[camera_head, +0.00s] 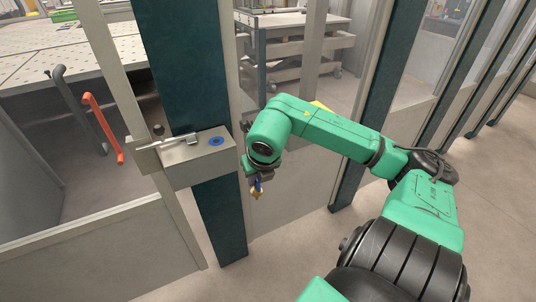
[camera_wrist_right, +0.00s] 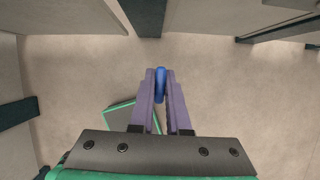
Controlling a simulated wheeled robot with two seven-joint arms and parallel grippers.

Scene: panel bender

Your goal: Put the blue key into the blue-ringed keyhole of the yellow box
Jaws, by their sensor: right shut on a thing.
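The blue key (camera_wrist_right: 160,85) is held between the fingertips of my right gripper (camera_wrist_right: 160,100) in the right wrist view. In the head view the blue key (camera_head: 257,184) hangs below the right gripper (camera_head: 255,180), with a small yellowish tip under it. The blue-ringed keyhole (camera_head: 216,141) is on top of a box (camera_head: 190,168) fixed to a dark post. This box looks grey-beige, not yellow. The right gripper is to the right of the box and apart from it. My left gripper is not in view.
A metal latch bar (camera_head: 165,142) lies on the box, left of the keyhole. The dark green post (camera_head: 185,75) rises behind it. An orange handle (camera_head: 102,128) is on the left. Fence panels stand around; the floor at right is clear.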

